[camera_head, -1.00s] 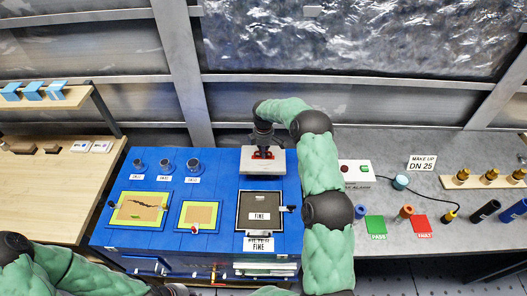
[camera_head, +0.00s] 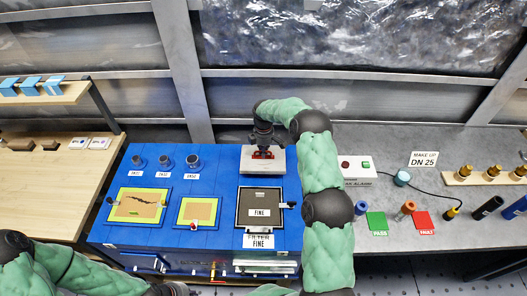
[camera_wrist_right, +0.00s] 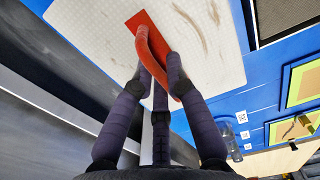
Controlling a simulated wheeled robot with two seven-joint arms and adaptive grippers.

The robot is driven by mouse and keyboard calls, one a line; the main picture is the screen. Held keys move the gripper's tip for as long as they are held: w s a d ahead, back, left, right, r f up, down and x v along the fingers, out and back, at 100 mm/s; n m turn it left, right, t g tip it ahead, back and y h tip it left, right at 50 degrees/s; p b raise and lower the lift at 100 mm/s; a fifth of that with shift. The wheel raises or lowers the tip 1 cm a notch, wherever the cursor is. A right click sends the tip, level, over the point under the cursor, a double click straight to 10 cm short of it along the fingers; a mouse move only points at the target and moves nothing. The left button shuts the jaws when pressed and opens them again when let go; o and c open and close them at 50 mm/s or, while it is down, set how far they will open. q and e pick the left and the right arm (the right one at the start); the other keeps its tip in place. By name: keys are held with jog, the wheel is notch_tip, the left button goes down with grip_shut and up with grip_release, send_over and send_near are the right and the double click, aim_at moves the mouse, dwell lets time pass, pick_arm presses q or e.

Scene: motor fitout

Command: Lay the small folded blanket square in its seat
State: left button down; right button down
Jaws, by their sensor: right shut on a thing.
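A pale, roughly square panel (camera_head: 277,165) with light brown streaks is at the back right of the blue bench; it fills much of the right wrist view (camera_wrist_right: 215,60). A red handle (camera_wrist_right: 149,52) is on it. My right gripper (camera_head: 265,147) is shut on this handle, its dark fingers around it in the right wrist view (camera_wrist_right: 160,75). I cannot tell whether the panel touches the bench. No folded blanket is clearly recognisable. A black-edged square seat (camera_head: 260,192) labelled FINE is just in front of the panel. My left gripper (camera_head: 175,291) barely shows at the bottom edge.
Two yellow-green frames (camera_head: 115,209) (camera_head: 181,214) lie left on the blue bench (camera_head: 225,170); the larger one's tan insert has a dark crack. Several dark cups (camera_head: 165,162) stand behind. The grey counter at right carries a green pad (camera_head: 376,222), a red pad (camera_head: 424,221) and cylinders.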

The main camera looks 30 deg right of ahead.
jog(key=shift+f+b, duration=0.8)
jog(key=shift+f, duration=0.3)
jog(key=shift+f+b, duration=0.6)
jog(key=shift+b, duration=0.05)
dwell(2.5)
jog(key=c, duration=1.2)
grip_release()
jog(key=shift+o, duration=0.2)
jog(key=shift+f, duration=0.1)
notch_tip(320, 180, up, 12)
jog(key=shift+r, duration=0.1)
